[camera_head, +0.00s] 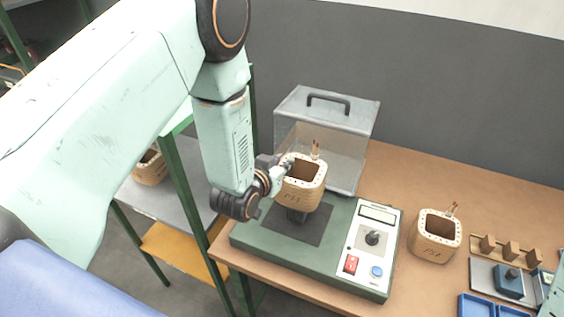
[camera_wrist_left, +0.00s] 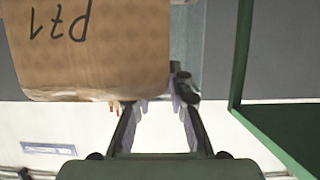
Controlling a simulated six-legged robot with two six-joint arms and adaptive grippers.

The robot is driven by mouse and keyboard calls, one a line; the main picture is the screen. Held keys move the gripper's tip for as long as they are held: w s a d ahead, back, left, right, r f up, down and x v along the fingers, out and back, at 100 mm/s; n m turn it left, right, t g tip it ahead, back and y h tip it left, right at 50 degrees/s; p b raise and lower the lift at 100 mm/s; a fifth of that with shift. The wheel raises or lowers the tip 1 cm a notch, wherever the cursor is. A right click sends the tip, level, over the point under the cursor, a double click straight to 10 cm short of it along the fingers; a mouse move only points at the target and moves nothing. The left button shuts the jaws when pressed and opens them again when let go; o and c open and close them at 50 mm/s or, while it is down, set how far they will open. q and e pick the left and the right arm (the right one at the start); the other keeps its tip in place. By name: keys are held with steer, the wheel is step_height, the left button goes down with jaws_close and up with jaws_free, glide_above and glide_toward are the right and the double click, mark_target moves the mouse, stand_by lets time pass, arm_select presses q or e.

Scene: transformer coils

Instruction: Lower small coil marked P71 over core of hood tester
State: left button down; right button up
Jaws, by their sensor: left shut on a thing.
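The small coil marked P71 (camera_head: 303,186) is a tan, square-sided ring with a hollow middle and short copper leads. My left gripper (camera_head: 279,168) is shut on its rim at the left side and holds it roughly upright above the green hood tester (camera_head: 262,246). I cannot tell whether the coil is around the core's tip. In the left wrist view the coil (camera_wrist_left: 90,50) shows its P71 mark upside down, beyond the gripper fingers (camera_wrist_left: 158,105). My right gripper is not in view.
The clear hood (camera_head: 325,120) with a dark handle stands behind the tester. The tester's panel (camera_head: 368,245) has a knob and buttons. Another marked coil (camera_head: 436,237) stands to the right, near a wooden rack (camera_head: 505,250) and blue trays (camera_head: 478,306). A green-framed shelf is at left.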

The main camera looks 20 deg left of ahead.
arm_select(q)
steer(key=shift+w, duration=0.1)
steer(key=shift+s+d+r, duration=0.1)
steer(key=shift+s+r, duration=0.05)
steer(key=shift+s, duration=0.05)
steer(key=shift+w+f, duration=0.2)
steer(key=shift+f, duration=0.3)
steer(key=shift+s+f+b, duration=0.1)
steer(key=shift+f+b, duration=0.1)
steer(key=shift+b, duration=0.25)
steer(key=shift+s+f, duration=0.1)
steer(key=shift+f, duration=0.05)
steer(key=shift+f+b, duration=0.55)
steer(key=shift+f, duration=0.2)
steer(key=shift+f+b, duration=0.2)
steer(key=shift+b, duration=0.15)
